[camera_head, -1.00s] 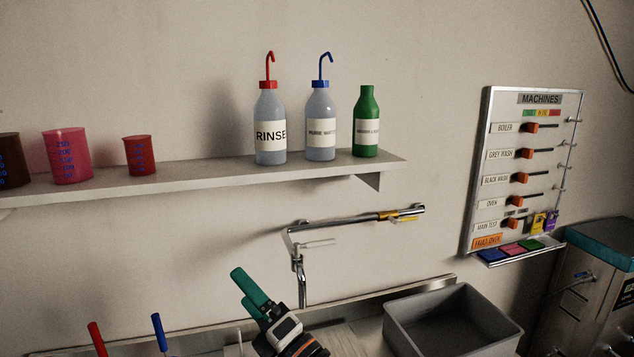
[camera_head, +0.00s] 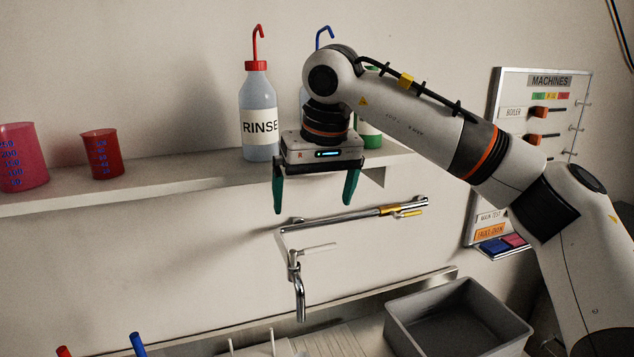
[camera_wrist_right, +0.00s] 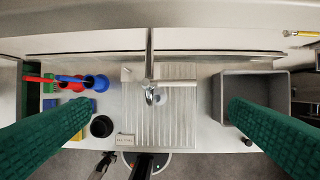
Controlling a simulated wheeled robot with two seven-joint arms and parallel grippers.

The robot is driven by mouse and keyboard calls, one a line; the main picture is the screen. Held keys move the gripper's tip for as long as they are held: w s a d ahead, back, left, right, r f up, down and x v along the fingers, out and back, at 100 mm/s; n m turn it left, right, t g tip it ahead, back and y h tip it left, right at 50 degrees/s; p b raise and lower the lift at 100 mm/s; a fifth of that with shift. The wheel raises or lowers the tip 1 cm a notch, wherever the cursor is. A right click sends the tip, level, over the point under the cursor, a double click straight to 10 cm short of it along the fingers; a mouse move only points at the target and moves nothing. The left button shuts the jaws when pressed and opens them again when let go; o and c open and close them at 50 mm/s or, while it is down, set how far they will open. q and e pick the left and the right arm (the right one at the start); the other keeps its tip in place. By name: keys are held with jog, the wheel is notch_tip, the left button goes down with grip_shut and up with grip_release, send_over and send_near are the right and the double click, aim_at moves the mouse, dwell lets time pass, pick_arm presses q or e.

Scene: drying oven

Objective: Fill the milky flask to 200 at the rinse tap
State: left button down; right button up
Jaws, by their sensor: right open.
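My right gripper (camera_head: 314,205) hangs fingers-down in front of the shelf edge, above the tap. Its two green fingers are wide apart with nothing between them. The chrome tap (camera_head: 299,285) with a lever stands below it over the sink area; it also shows from above in the right wrist view (camera_wrist_right: 149,65), between the spread fingers. A small pale patch (camera_wrist_right: 162,98) lies beside the spout end there; I cannot tell whether it is the milky flask. No milky flask is clearly seen in the head view.
The shelf (camera_head: 200,180) holds a RINSE bottle (camera_head: 259,110), a green bottle partly behind my arm, and red beakers (camera_head: 101,155). A grey tub (camera_head: 440,320) stands right of the tap. Red and blue items (camera_wrist_right: 85,82) stand left of the ribbed drainboard (camera_wrist_right: 180,130).

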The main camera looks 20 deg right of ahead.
aim_at(313, 248)
jog(key=p+x, duration=0.1)
jog(key=x, duration=0.2)
jog(key=d+x, duration=0.1)
jog(key=x, duration=0.3)
jog(key=p+x, duration=0.1)
jog(key=x, duration=0.3)
jog(key=shift+w+d+f+p, duration=0.1)
jog(key=shift+d+p, duration=0.1)
jog(key=shift+p, duration=0.1)
